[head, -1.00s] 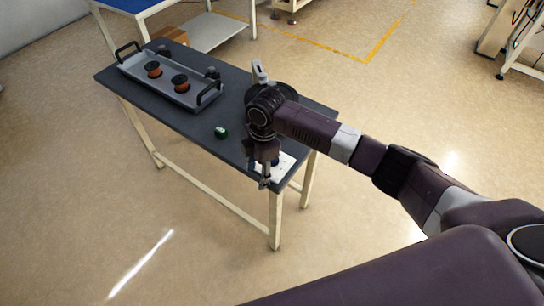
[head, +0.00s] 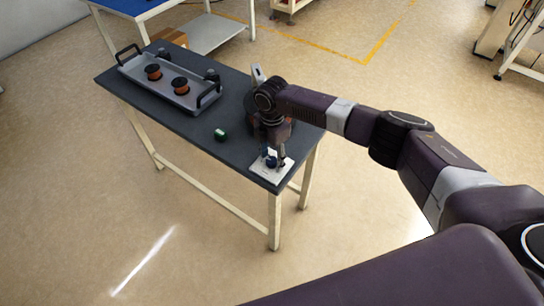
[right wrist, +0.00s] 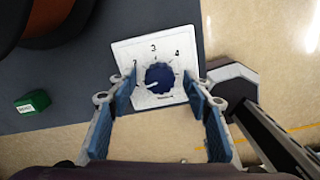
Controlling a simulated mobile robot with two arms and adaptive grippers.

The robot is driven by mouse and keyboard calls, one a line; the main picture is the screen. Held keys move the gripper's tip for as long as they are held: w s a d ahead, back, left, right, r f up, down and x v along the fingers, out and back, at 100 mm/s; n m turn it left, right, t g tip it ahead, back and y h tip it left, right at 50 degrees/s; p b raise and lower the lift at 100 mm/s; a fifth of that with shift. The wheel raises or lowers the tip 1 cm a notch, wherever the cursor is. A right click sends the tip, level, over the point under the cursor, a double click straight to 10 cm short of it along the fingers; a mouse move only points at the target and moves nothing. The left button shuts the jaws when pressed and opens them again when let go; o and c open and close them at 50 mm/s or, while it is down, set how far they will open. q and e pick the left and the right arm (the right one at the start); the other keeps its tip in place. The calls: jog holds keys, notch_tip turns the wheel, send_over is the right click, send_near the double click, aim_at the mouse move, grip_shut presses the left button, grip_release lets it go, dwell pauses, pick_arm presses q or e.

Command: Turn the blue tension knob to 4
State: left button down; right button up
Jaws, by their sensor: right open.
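The blue tension knob (head: 271,161) sits on a white dial plate (head: 258,168) at the table's near right corner. In the right wrist view the knob (right wrist: 159,76) shows from above, with the numbers 2, 3 and 4 around it on the plate (right wrist: 128,52). A white mark on the knob points left and slightly down, below the 2. My right gripper (head: 274,157) is over the plate, pointing down. Its open fingers (right wrist: 158,82) stand on both sides of the knob in that view; contact cannot be told. My left gripper is not in view.
A green labelled item (head: 220,134) lies on the dark table (head: 190,129), left of the plate. A large dark and copper-brown spool (right wrist: 50,20) is near the plate. A grey tray (head: 141,78) with copper spools stands at the far left. The table's edge is close to the plate.

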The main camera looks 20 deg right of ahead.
jog(key=shift+f, duration=0.15)
jog(key=c, duration=1.1)
jog(key=shift+c, duration=0.2)
